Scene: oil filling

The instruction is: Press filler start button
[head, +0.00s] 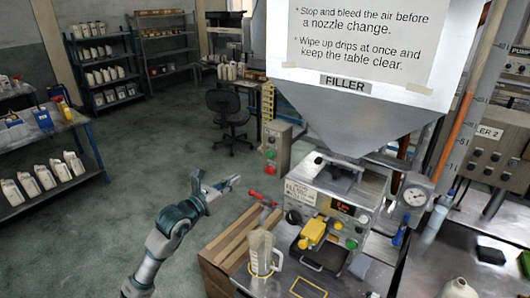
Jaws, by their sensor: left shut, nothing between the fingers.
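The filler (335,195) is a boxy metal machine under a large hopper marked FILLER (345,85). The labels are too small to tell which button is the start button. My left gripper (234,181) is shut and empty, in the air left of the filler, apart from every button. My right gripper is not in view.
A clear jug (262,253) stands at the table's left end, beside a wooden crate (219,264). A red-handled lever (262,197) sticks out left of the filler. A pressure gauge (415,196) is at its right. Open floor (150,160) lies to the left.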

